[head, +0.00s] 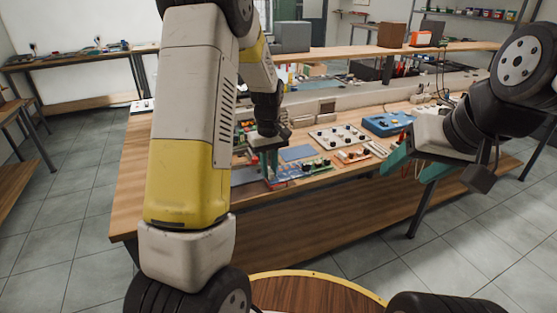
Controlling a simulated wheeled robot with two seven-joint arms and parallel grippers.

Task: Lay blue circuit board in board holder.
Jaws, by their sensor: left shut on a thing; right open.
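My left gripper (270,178) is over the front edge of the workbench, its teal fingers pointing down. It is shut on the left end of what appears to be the blue circuit board (302,170), which carries small components. The board is low over the bench top or touching it; I cannot tell which. The grip itself is small and partly hidden by the fingers. I cannot clearly make out the board holder among the small items here. My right gripper (415,166) is open and empty, out in front of the bench at the right.
A plain blue flat piece (297,153) lies just behind the board. A white panel with knobs (339,137), a blue box (387,123) and an orange-brown board (352,155) stand close by on the wooden workbench (180,190). My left arm hides much of the bench's left side.

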